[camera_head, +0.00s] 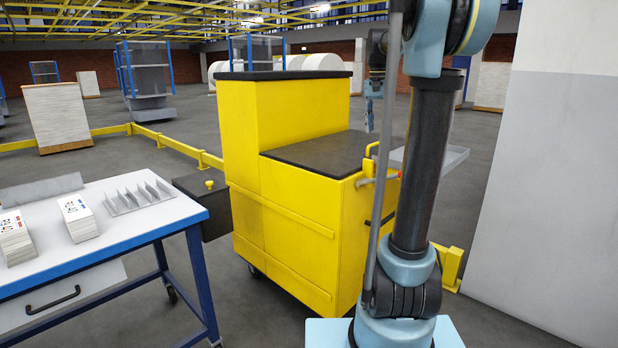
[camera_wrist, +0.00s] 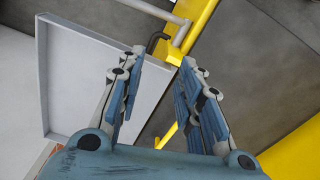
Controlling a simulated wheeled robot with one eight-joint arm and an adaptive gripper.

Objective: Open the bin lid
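A yellow wheeled cabinet (camera_head: 295,215) stands in the middle of the head view. Its lower section has a flat dark lid (camera_head: 318,153), which lies closed. A small yellow handle (camera_head: 369,162) stands at the lid's right front edge. My gripper (camera_head: 369,112) hangs above the right end of the lid, partly hidden behind my arm. In the wrist view my gripper (camera_wrist: 163,58) is open, with nothing between its fingers. The dark lid (camera_wrist: 260,75) appears to the right of the fingers there, with yellow edges around it.
A grey tray (camera_head: 442,158) sticks out from the cabinet's right side and shows in the wrist view (camera_wrist: 88,85). A dark box with a yellow knob (camera_head: 209,184) stands left of the cabinet. A blue-framed table (camera_head: 130,222) holds paper stacks. A pale wall (camera_head: 560,190) is at right.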

